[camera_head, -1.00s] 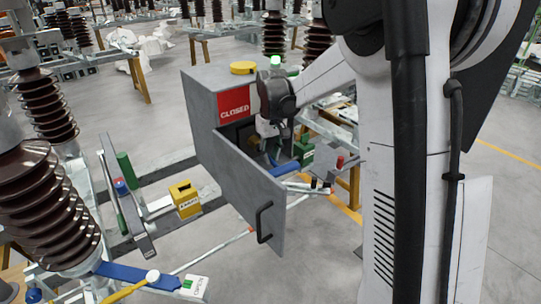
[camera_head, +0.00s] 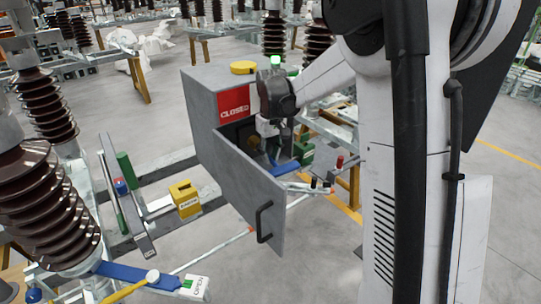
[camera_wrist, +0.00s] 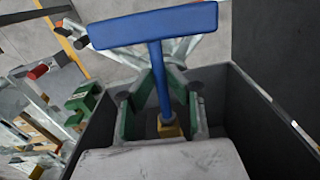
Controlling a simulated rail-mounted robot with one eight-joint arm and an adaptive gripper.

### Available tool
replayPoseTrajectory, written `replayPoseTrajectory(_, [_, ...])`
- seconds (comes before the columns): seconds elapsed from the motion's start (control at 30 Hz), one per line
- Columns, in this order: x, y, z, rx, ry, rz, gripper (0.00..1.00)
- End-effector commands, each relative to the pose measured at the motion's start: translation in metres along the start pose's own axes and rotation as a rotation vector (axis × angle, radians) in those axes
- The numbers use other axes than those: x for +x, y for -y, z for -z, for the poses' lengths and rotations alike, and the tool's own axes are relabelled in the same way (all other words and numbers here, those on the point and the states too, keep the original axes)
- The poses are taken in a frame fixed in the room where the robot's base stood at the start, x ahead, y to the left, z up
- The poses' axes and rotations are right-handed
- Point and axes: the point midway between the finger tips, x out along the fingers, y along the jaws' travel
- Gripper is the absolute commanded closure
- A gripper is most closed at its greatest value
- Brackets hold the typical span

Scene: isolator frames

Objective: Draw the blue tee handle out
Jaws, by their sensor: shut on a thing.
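The blue tee handle (camera_wrist: 160,28) shows large in the wrist view, its crossbar slightly tilted across the top. Its stem runs down to a brass-coloured piece (camera_wrist: 169,129) between my gripper's fingers. In the head view the handle (camera_head: 284,166) is a blue bar at the mouth of the open grey cabinet (camera_head: 212,90). My gripper (camera_wrist: 163,95) is shut on the tee handle, at its stem. In the head view my gripper (camera_head: 273,148) is partly hidden inside the cabinet opening, behind the door. The far end of the stem's seat is hidden.
The cabinet door (camera_head: 235,185) stands open toward the viewer, close to my arm. A red CLOSED sign (camera_head: 234,104) is on the cabinet. A green block (camera_head: 305,154) lies just right of it. A yellow block (camera_head: 185,198) and brown insulators (camera_head: 40,205) are left.

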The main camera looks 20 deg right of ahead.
Motion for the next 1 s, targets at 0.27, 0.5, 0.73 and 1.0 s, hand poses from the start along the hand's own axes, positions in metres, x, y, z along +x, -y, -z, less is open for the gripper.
replayPoseTrajectory(0.27, [0.000,0.000,0.000,0.000,0.000,0.000,1.00])
replayPoseTrajectory(0.5, [0.000,0.000,0.000,0.000,0.000,0.000,1.00])
replayPoseTrajectory(0.73, [0.000,-0.001,-0.008,0.000,0.002,0.000,1.00])
replayPoseTrajectory(1.0, [0.000,-0.002,-0.019,0.000,0.001,0.000,1.00])
